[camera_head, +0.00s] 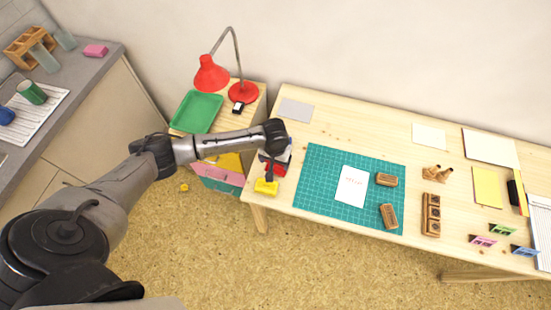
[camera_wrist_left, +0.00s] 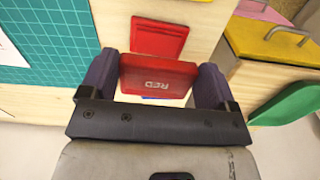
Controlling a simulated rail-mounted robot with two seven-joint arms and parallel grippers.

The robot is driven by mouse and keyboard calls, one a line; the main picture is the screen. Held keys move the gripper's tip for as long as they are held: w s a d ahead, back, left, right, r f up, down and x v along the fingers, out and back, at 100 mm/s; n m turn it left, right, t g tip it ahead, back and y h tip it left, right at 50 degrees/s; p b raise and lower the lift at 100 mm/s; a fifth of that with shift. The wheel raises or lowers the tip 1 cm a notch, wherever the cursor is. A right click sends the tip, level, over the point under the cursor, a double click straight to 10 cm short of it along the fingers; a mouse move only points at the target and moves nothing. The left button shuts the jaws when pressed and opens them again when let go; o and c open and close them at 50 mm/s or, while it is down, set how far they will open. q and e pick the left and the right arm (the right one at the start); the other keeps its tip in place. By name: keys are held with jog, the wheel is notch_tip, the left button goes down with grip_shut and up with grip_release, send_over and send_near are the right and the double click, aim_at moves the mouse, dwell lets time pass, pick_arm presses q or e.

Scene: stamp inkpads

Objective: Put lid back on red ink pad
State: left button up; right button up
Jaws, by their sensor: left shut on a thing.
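My left gripper (camera_wrist_left: 157,80) is shut on a red lid (camera_wrist_left: 158,76) marked "RED", with one finger on each side of it. The held lid is above the wooden table, apart from the red ink pad (camera_wrist_left: 160,38), which lies on the table just beyond it in the left wrist view. In the head view, my left gripper (camera_head: 270,172) is at the table's left end, where red (camera_head: 279,168) shows beside it. The gripper and wrist partly hide that spot. My right gripper is not in view.
A yellow pad (camera_head: 266,187) sits at the table's front left edge. A green cutting mat (camera_head: 318,160) with white paper (camera_head: 351,186) and wooden stamps (camera_head: 388,216) lies to the right. A drawer cabinet with a green tray (camera_head: 196,112) and red lamp (camera_head: 211,75) stands to the left.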

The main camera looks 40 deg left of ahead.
aim_at(275, 171)
pick_arm(q)
jog(key=shift+w+a, duration=0.1)
jog(key=shift+w, duration=0.05)
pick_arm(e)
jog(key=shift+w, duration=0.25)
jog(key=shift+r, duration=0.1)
pick_arm(q)
jog(key=shift+r+p, duration=0.25)
jog(key=shift+p, duration=0.45)
jog(key=shift+f+b, duration=0.35)
jog(key=shift+f, duration=2.35)
jog(key=shift+f+b, duration=0.3)
jog(key=shift+b, duration=0.05)
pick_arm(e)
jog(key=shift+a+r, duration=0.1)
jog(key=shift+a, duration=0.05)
pick_arm(q)
jog(key=shift+p, duration=0.45)
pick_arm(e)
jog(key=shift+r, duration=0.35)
